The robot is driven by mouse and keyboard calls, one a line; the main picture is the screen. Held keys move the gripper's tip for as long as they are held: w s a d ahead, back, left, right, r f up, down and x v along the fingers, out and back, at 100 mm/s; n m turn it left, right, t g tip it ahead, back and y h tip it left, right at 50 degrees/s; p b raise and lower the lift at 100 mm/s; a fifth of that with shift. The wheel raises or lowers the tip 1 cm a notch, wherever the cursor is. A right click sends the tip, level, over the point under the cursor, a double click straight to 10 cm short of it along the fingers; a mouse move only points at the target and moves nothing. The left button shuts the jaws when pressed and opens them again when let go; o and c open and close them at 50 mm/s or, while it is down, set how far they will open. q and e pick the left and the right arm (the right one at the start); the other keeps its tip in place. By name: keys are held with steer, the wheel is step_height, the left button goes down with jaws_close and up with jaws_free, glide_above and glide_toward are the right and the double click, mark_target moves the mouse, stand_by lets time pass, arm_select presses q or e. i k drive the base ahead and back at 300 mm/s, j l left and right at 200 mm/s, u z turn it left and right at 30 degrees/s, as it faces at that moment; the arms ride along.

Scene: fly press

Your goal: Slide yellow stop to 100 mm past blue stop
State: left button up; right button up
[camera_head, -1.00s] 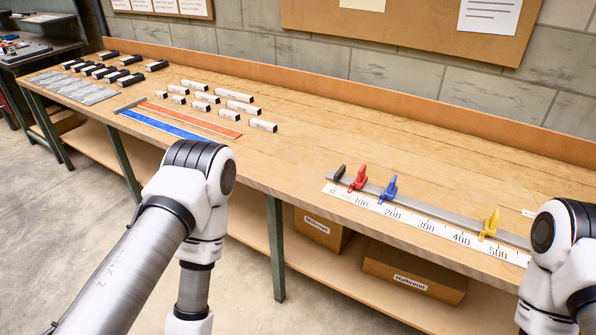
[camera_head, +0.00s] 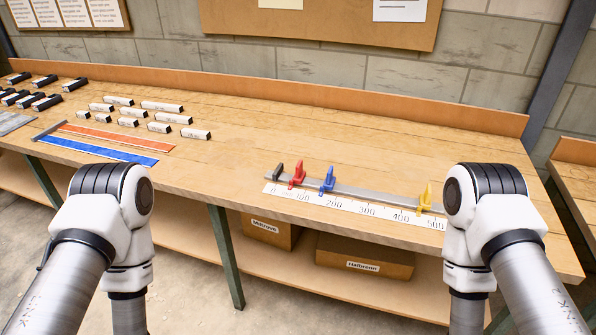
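The yellow stop (camera_head: 425,198) stands on the grey rail (camera_head: 375,194) near its right end, a little above the 400 to 500 marks of the scale. The blue stop (camera_head: 328,180) is on the rail near the 200 mark. The red stop (camera_head: 297,175) is left of it, near 100. A dark end block (camera_head: 277,172) sits at the zero end. The white scale strip (camera_head: 350,206) runs along the front of the rail. My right arm covers the rail's right end. Both arms show, but neither gripper is in the picture.
The wooden bench (camera_head: 250,160) is clear between the rail and several white labelled blocks (camera_head: 160,107). Blue (camera_head: 98,150) and red (camera_head: 118,138) strips lie at the left. Black blocks (camera_head: 45,103) lie further left. Boxes (camera_head: 365,254) stand on the lower shelf.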

mark_target(425, 199)
steer(key=z, duration=1.15)
